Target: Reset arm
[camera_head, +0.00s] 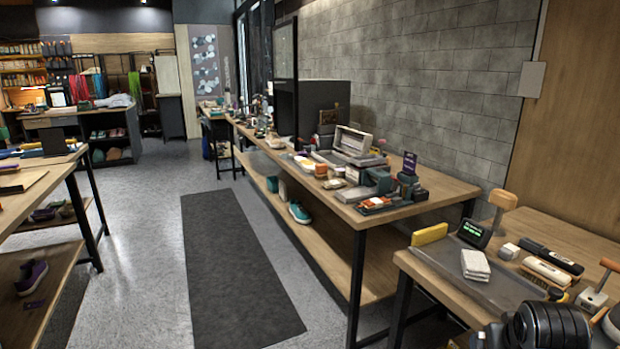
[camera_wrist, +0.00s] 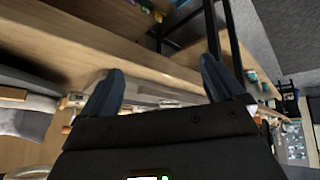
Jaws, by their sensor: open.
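My gripper (camera_wrist: 160,88) shows in the wrist view with its two dark fingers spread apart. Nothing is between the fingertips. The wrist view is tilted, with wooden tabletop and table legs beyond the fingers. In the head view, a black part of my arm (camera_head: 548,325) shows at the bottom right corner, in front of the near right table (camera_head: 440,275). The gripper's fingers cannot be made out in the head view.
The near right table holds a grey tray (camera_head: 500,287), white folded cloths (camera_head: 475,265), a yellow sponge (camera_head: 429,234), a small display (camera_head: 474,233) and brushes (camera_head: 545,271). A long cluttered bench (camera_head: 420,205) stands beyond it. The dark floor mat (camera_head: 225,260) is clear.

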